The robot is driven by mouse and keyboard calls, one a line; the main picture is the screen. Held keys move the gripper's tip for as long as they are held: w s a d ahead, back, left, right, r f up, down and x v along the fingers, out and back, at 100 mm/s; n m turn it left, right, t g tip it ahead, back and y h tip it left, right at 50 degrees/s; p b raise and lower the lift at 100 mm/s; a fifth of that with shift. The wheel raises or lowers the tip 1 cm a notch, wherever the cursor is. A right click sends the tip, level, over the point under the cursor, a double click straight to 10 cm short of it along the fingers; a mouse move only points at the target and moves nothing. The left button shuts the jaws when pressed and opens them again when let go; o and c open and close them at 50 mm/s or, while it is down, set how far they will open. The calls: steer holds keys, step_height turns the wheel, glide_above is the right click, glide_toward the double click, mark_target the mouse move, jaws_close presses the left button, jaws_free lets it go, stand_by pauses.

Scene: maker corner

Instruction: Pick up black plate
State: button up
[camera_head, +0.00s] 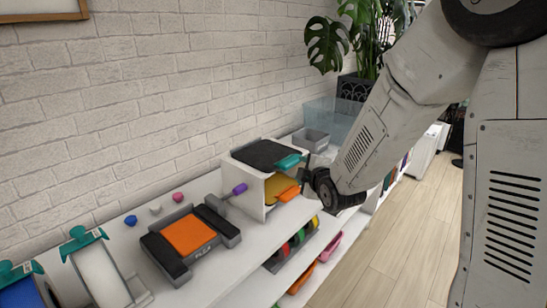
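A flat black plate (265,154) lies on top of a small white open-fronted box (245,186) on the white shelf unit. A teal piece (290,161) sits at the plate's right end, close to my gripper; I cannot tell whether it touches the plate. My gripper (306,180) is at the right front of the box, beside and slightly below the plate's right end. Its fingers are small and partly hidden by the wrist, so I cannot tell whether they are open or shut.
Inside the box are yellow and orange pieces (285,194). A grey bin (311,139) stands behind it. An orange-and-grey device (189,235), a purple-handled tool (239,189) and teal-topped holders (82,239) stand left. A brick wall (150,100) closes the back; floor (395,245) is clear at right.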

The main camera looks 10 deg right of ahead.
mark_target(292, 166)
steer(key=shift+w+a+f+n+t, duration=0.25)
steer(key=shift+w+f+n+t, duration=0.45)
steer(key=shift+f+n, duration=0.1)
steer(key=shift+w+a+f+n+t+y, duration=0.15)
steer(key=shift+w+f+n+t+y, duration=0.1)
steer(key=shift+n+t, duration=0.25)
steer(key=shift+w+a+f+n+t+y, duration=0.15)
steer(key=shift+f+n+t+y, duration=0.15)
steer(key=shift+n, duration=0.3)
steer(key=w, duration=0.7)
steer(key=shift+w+a, duration=0.15)
steer(key=shift+w, duration=0.25)
jaws_close()
